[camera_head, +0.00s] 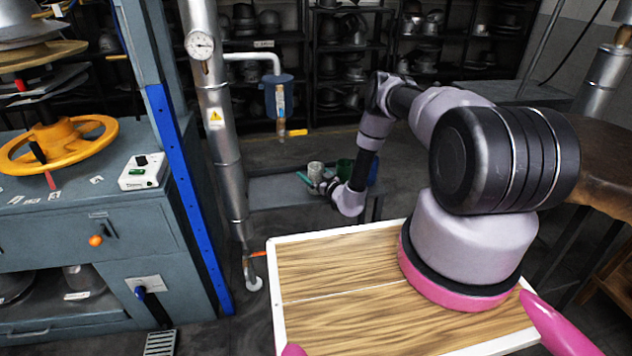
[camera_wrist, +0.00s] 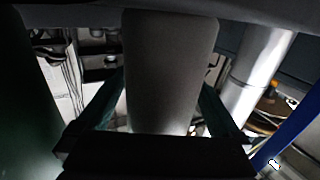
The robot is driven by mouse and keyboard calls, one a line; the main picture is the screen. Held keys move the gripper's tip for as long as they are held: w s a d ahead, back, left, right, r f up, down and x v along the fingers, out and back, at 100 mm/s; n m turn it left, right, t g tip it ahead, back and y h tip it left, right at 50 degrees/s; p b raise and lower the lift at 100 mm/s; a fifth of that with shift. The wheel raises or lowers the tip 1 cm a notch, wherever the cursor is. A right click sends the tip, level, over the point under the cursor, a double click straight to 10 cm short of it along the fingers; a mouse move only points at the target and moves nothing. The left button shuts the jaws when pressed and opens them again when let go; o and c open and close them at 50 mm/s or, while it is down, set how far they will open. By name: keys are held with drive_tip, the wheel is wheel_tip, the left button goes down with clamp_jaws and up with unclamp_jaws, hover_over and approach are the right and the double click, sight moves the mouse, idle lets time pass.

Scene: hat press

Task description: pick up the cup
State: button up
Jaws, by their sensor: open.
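A plain grey cup (camera_wrist: 170,65) stands large in the middle of the wrist view. In the head view a small pale grey cup (camera_head: 316,170) stands on a low grey bench (camera_head: 275,190). My gripper (camera_wrist: 160,90) is open, with one teal finger on each side of the cup. I cannot tell whether either finger touches it. In the head view my gripper (camera_head: 313,180) is small, at the cup on the bench. The cup's lower part is hidden behind the dark gripper body in the wrist view.
A green container (camera_head: 345,168) stands just right of the cup, and a dark green shape (camera_wrist: 25,110) fills the wrist view's left edge. A blue object (camera_head: 372,170) is farther right. A silver pipe (camera_head: 222,130) and blue post (camera_head: 185,190) stand left.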

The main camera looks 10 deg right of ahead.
drive_tip(key=c, duration=1.4)
drive_tip(key=r, duration=1)
drive_tip(key=shift+d, duration=0.2)
drive_tip(key=shift+c, duration=0.2)
drive_tip(key=s+d+r+m+h, duration=0.1)
drive_tip(key=s+d+r+h, duration=0.1)
drive_tip(key=r, duration=0.4)
drive_tip(key=s+d+r+m+t+h, duration=0.1)
drive_tip(key=s+d+r+m+h, duration=0.1)
drive_tip(key=s+r, duration=0.4)
drive_tip(key=s+d+r+m+h, duration=0.2)
drive_tip(key=s+d+r, duration=0.3)
drive_tip(key=r, duration=0.3)
drive_tip(key=shift+d+t+h, duration=0.4)
drive_tip(key=shift+d+h, duration=0.15)
drive_tip(key=shift+h, duration=0.35)
